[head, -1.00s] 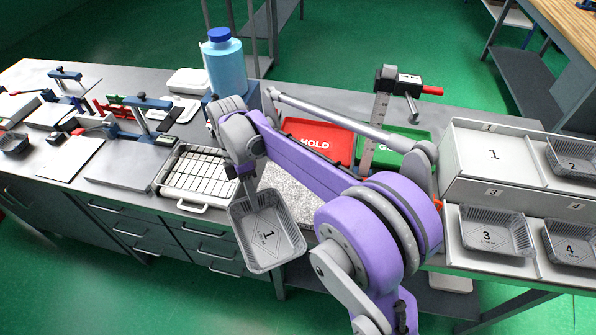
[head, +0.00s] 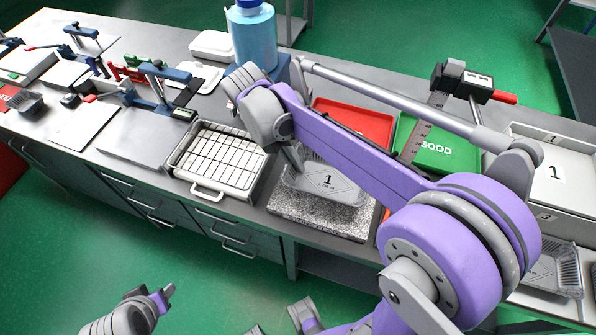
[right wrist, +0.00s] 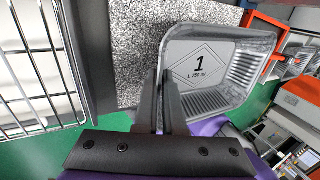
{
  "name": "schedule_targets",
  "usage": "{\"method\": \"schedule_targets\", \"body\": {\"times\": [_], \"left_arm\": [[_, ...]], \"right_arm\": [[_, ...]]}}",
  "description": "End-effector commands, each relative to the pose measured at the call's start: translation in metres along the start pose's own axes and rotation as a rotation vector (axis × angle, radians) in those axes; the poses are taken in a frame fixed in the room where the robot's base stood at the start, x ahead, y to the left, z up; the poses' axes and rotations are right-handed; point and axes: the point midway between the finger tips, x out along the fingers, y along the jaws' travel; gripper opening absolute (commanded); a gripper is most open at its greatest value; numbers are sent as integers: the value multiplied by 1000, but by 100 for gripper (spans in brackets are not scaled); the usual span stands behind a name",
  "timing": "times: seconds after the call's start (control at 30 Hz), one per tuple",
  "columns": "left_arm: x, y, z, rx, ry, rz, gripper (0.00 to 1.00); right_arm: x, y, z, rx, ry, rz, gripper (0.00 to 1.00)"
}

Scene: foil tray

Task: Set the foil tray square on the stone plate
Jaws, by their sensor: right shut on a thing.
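The foil tray (head: 325,184), marked 1, is over the speckled stone plate (head: 310,221), with a strip of plate showing in front of it. My right gripper (head: 292,160) is shut on the tray's wall at its left end, partly hidden by my arm. In the right wrist view the fingers (right wrist: 162,100) grip the wall of the tray (right wrist: 235,47). There the tray looks slightly turned against the stone plate (right wrist: 132,60). I cannot tell whether it touches the plate. My left gripper (head: 163,294) is low at the bottom left, away from the bench, its jaws unclear.
A wire rack in a pan (head: 215,165) stands close left of the plate. Behind are a blue bottle (head: 252,38), a red tray (head: 352,125) and a green GOOD tray (head: 437,145). A height gauge (head: 462,85) stands at the back right. White bins (head: 535,185) are at the right.

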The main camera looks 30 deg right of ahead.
Motion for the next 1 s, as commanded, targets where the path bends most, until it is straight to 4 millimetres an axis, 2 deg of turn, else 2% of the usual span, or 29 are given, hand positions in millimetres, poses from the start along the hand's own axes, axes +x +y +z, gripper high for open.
{"method": "schedule_targets", "body": {"times": [0.3, 0.73, 0.8, 0.9, 1.0], "left_arm": [[2, 0, 2, 0, -1, 0, 50], [6, 0, 4, 0, -3, 0, 50], [5, 0, 4, 0, -3, 0, 50], [5, 0, 4, 0, -2, 0, 50], [5, 0, 4, 0, -2, 0, 50]], "right_arm": [[35, 16, 0, 1, 1, 0, 0], [41, 18, 0, 1, 1, 0, 0], [40, 18, 0, 2, 1, 0, 17], [40, 18, 0, 2, 1, 1, 35], [40, 18, 0, 1, 1, 2, 37]]}}
